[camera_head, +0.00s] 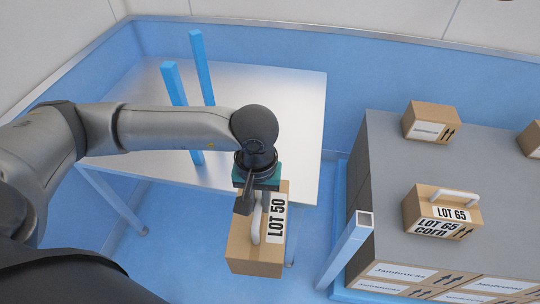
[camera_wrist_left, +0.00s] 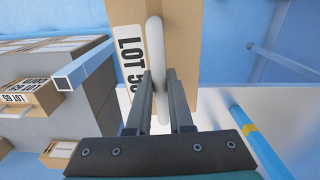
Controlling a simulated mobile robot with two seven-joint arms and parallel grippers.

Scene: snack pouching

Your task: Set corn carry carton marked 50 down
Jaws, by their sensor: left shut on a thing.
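The carton marked LOT 50 (camera_head: 246,250) is a brown box with a white handle and a white label. My left gripper (camera_head: 258,205) is shut on its handle and holds it in front of the near edge of the metal table, apparently over the blue floor. In the left wrist view, the two fingers of my left gripper (camera_wrist_left: 161,100) pinch the white handle, with the carton (camera_wrist_left: 182,45) beyond. The word corn cannot be read on the visible part of its label. My right gripper is not in view.
The metal table (camera_head: 265,95) has a mostly clear top, with blue posts near its left side. At the right, a grey-topped stack (camera_head: 385,150) holds a carton marked LOT 65 corn (camera_head: 415,212) and a smaller box (camera_head: 431,118). A blue post (camera_head: 345,250) stands at the stack's near-left corner.

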